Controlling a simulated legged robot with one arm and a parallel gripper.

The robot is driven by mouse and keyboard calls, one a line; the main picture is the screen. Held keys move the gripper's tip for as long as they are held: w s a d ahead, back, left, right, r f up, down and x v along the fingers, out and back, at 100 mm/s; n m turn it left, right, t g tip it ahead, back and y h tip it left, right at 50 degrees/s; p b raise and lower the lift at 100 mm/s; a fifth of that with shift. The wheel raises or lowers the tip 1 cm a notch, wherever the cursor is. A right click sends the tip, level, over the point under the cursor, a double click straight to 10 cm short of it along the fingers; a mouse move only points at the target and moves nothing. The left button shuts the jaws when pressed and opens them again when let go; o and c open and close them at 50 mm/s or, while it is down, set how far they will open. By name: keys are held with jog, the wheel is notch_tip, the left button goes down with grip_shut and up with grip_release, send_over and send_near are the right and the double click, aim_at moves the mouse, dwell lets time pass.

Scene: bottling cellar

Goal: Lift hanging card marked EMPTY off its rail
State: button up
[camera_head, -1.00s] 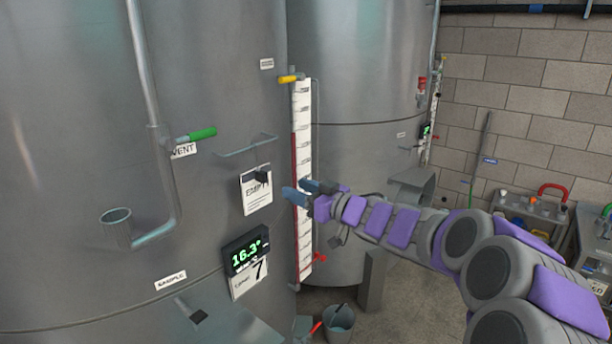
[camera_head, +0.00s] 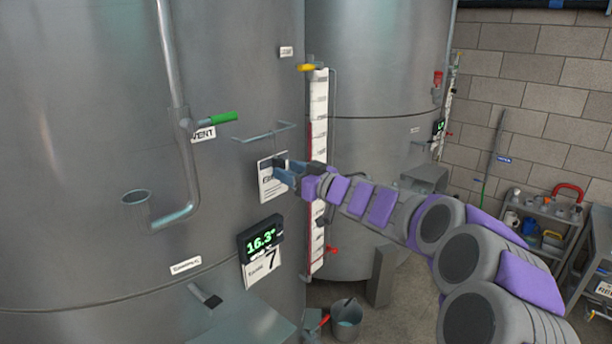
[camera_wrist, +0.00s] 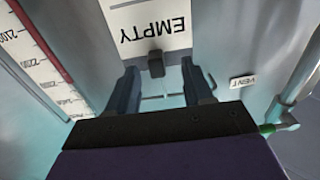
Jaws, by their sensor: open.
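The white EMPTY card (camera_head: 266,186) hangs below a thin rail (camera_head: 263,134) on the front tank, partly hidden by my gripper (camera_head: 281,172). In the wrist view the card (camera_wrist: 142,22) appears upside down, with a black clip or tab (camera_wrist: 156,64) at its edge. My gripper (camera_wrist: 160,88) is open there, one blue finger on each side of the tab. Space shows between the tab and both fingers. I cannot tell how deep the tab sits between them.
A green-handled valve (camera_head: 222,118) and pipe stand left of the card. A 16.3° display (camera_head: 261,239) and a card marked 7 (camera_head: 262,274) sit below. A level gauge (camera_head: 318,110) is close on the right. A bucket (camera_head: 346,318) stands on the floor.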

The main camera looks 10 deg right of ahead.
aim_at(285, 166)
jog(key=shift+w+a+r+p, duration=0.1)
jog(key=shift+w+a+p, duration=0.15)
jog(key=shift+a, duration=0.2)
jog(key=shift+w+a+r+p, duration=0.1)
jog(key=shift+w+a, duration=0.2)
jog(key=shift+a, duration=0.1)
jog(key=shift+w+a, duration=0.1)
jog(key=shift+w, duration=0.2)
jog(key=shift+w+a+f+p, duration=0.1)
jog(key=shift+w+a+p, duration=0.25)
jog(key=shift+w+p, duration=0.2)
jog(key=shift+w+d+p, duration=0.35)
jog(key=shift+w+p, duration=0.1)
jog(key=shift+p, duration=0.15)
jog(key=shift+a, duration=0.15)
jog(key=shift+c, duration=1.2)
jog(key=shift+d, duration=0.8)
jog(key=c, duration=0.7)
jog(key=shift+a, duration=0.45)
